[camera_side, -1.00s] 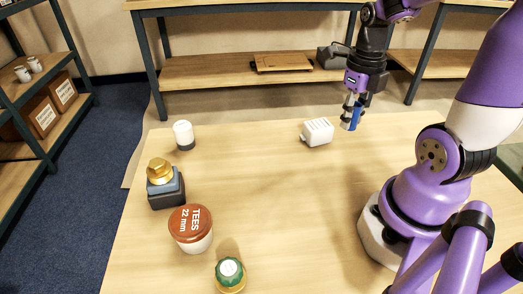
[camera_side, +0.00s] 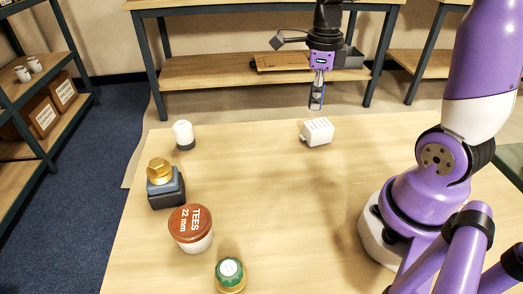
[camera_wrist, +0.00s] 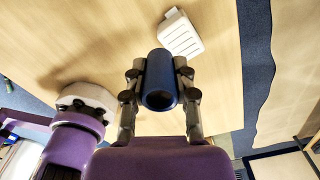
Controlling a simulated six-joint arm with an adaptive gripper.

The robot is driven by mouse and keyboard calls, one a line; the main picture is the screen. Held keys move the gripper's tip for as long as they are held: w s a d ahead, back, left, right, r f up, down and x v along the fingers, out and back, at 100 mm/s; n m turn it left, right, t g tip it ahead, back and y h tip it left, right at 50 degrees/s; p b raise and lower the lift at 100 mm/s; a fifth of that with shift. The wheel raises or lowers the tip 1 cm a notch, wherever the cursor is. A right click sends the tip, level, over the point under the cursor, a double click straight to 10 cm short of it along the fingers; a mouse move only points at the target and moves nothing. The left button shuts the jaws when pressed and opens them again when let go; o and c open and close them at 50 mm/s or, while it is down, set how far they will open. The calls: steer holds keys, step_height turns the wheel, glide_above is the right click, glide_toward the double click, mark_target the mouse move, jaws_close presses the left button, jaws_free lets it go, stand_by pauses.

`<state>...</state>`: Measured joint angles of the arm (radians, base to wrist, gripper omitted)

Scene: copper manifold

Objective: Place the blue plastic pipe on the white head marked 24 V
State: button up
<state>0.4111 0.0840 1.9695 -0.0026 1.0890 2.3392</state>
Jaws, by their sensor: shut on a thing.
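The blue plastic pipe (camera_wrist: 159,68) is held between the two fingers of my gripper (camera_wrist: 160,85), with its open end facing the wrist camera. In the side view my gripper (camera_side: 317,92) points down with the pipe (camera_side: 316,101) hanging roughly upright, seen above and behind the white ribbed block. A white cylindrical head (camera_side: 183,132) with a dark base stands at the back left of the table, well left of my gripper. No 24 V mark is legible on any white thing.
A white ribbed block (camera_side: 317,132) lies at the back middle; it also shows in the wrist view (camera_wrist: 180,34). A brass fitting on a dark block (camera_side: 165,186), a TEES tub (camera_side: 191,228) and a green-capped part (camera_side: 230,273) stand front left. The table middle is clear.

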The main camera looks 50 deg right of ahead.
mark_target(318, 124)
steer(key=d+f, duration=0.2)
steer(key=d, duration=0.1)
steer(key=shift+d, duration=0.15)
steer(key=shift+f, duration=2)
steer(key=shift+f, duration=0.15)
steer(key=o, duration=0.9)
